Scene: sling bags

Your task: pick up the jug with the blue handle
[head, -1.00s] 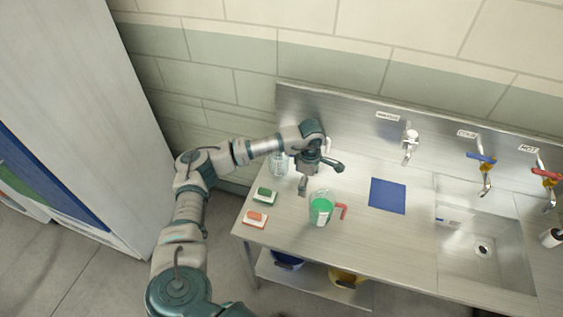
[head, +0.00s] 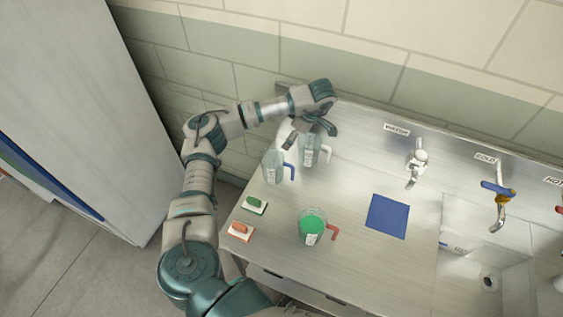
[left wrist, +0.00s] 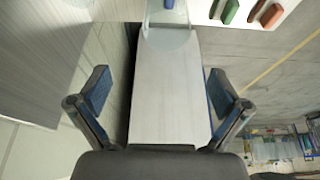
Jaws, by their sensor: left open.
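The clear jug with the blue handle (head: 273,166) stands upright at the back left of the steel counter in the head view. In the left wrist view, a clear jug with a blue handle (left wrist: 169,35) shows at the top, partly cut off by the edge. My left gripper (head: 310,138) is above the counter's back left, just right of and behind this jug, overlapping a second clear jug (head: 310,155) with a pale handle. In the left wrist view my left gripper (left wrist: 158,80) is open, with nothing between its fingers. My right gripper is not in view.
Green (head: 254,204) and orange (head: 240,231) sponges lie front left. A blue cloth (head: 387,215) lies right of the jugs, before the taps. The tiled wall is close behind.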

